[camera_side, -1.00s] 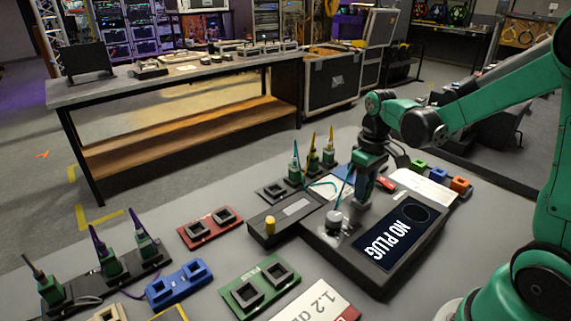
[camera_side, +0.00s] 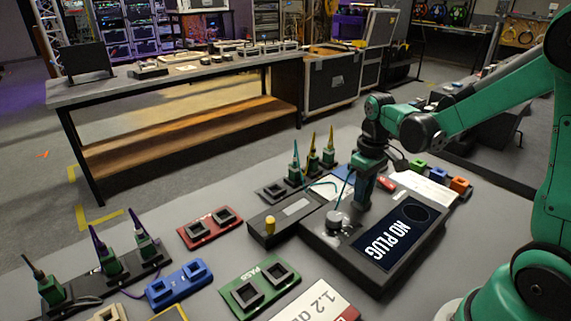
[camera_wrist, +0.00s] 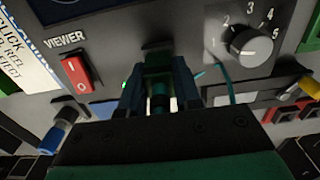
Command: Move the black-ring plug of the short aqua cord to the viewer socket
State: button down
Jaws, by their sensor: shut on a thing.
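My gripper (camera_side: 357,203) is low over the viewer box (camera_side: 345,262), beside its grey knob. In the wrist view my gripper (camera_wrist: 159,97) is shut on a dark green plug (camera_wrist: 159,84) between its two fingers. The aqua cord (camera_wrist: 205,72) runs off to the right of the fingers there, and a thin piece of it shows beside my gripper in the side view. The plug's ring and tip are hidden, and the viewer socket is mostly covered by the plug and fingers. I cannot tell whether the plug touches it. The viewer screen (camera_side: 393,238) reads "NO PLUG".
A red rocker switch (camera_wrist: 78,76) and the knob (camera_wrist: 252,45) flank my fingers in the wrist view. A black box with a yellow button (camera_side: 270,226) adjoins the viewer. A rack of upright plugs (camera_side: 296,182) stands behind. Red (camera_side: 209,228) and green (camera_side: 260,284) socket plates lie left.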

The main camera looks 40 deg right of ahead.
jog(key=c, duration=0.5)
grip_release()
jog(key=shift+c, duration=0.2)
jog(key=shift+r, duration=2.5)
jog(key=shift+r, duration=0.1)
jog(key=shift+r, duration=1.9)
